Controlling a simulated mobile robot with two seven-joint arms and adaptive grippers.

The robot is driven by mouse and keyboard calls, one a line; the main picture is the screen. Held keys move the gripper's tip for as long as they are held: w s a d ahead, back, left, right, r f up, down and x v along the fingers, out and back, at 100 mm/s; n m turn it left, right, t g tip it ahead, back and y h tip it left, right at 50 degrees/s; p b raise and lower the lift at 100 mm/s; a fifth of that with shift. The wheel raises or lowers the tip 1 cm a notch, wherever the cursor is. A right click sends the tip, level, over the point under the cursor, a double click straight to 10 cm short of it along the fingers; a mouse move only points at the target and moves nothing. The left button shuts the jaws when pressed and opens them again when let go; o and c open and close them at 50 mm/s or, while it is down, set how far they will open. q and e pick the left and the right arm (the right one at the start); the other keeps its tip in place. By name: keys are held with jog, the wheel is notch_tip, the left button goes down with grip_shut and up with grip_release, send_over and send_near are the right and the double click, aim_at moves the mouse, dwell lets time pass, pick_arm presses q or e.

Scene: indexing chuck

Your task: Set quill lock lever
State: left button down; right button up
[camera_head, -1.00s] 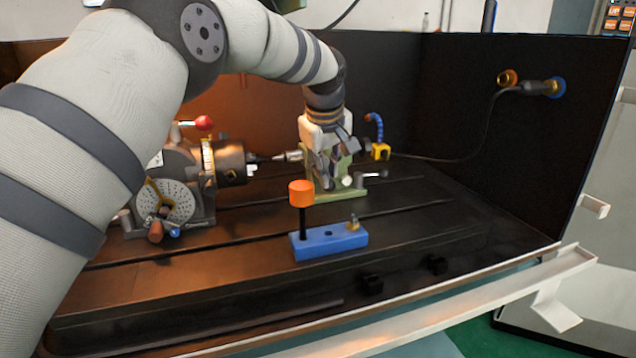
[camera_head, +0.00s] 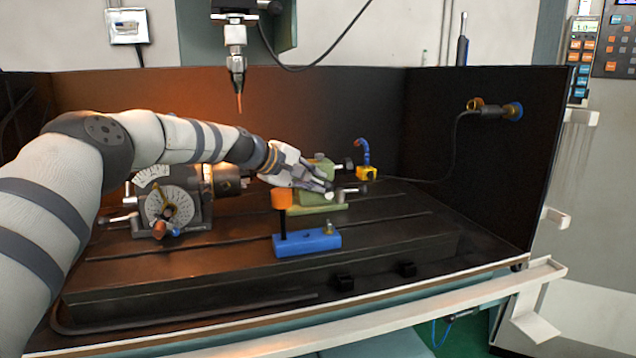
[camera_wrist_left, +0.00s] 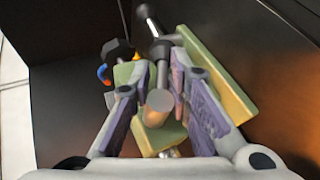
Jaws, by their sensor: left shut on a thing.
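The green tailstock (camera_head: 318,200) stands on the slotted table, right of the dividing head. My left gripper (camera_head: 328,188) reaches it from the left, lying nearly level with its fingers pointing right. The tailstock's green body (camera_wrist_left: 225,85) lies behind and to the right of the fingers there. The lever's root is hidden. A second lever (camera_head: 350,190) sticks out at the tailstock's right. My right gripper is not in view.
The dividing head (camera_head: 172,205) with its chuck stands at the left. A blue block (camera_head: 307,243) with an orange-capped post (camera_head: 282,200) stands in front of the tailstock. A blue hose with a yellow base (camera_head: 366,173) is behind. A spindle (camera_head: 236,65) hangs above.

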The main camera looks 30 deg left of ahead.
pick_arm(q)
jog(key=shift+r+t, duration=0.3)
jog(key=shift+t, duration=0.1)
dwell(0.6)
jog(key=c, duration=1.7)
grip_release()
jog(key=shift+f, duration=0.1)
jog(key=v, duration=0.6)
jog(key=shift+s+a, duration=0.2)
jog(key=shift+s+a+r, duration=0.1)
jog(key=shift+s+r, duration=0.2)
jog(key=shift+s, duration=0.1)
